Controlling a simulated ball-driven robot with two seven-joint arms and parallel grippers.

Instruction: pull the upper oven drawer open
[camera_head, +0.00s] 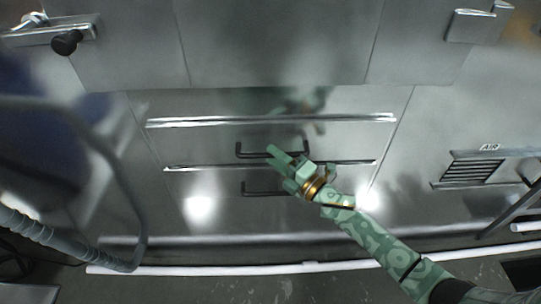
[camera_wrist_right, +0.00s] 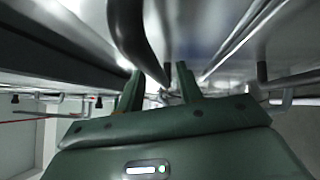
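The upper oven drawer (camera_head: 200,145) is a steel front with a bright top edge in the head view. It looks shut. Its dark bar handle (camera_head: 244,155) sits at the middle of the front. My green right gripper (camera_head: 274,153) is at the right half of this handle, its fingers pointing left. In the right wrist view its two fingers (camera_wrist_right: 160,86) stand apart. A dark curved bar (camera_wrist_right: 126,30), probably the handle, reaches down close to the fingertips. I cannot tell whether the fingers touch it. My left gripper is not in view.
A lower drawer with a similar dark handle (camera_head: 262,193) lies just below. A grey hose (camera_head: 40,233) and curved tube stand at the left. A vent marked AIR (camera_head: 472,172) is at the right. A white pipe (camera_head: 200,269) runs along the floor.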

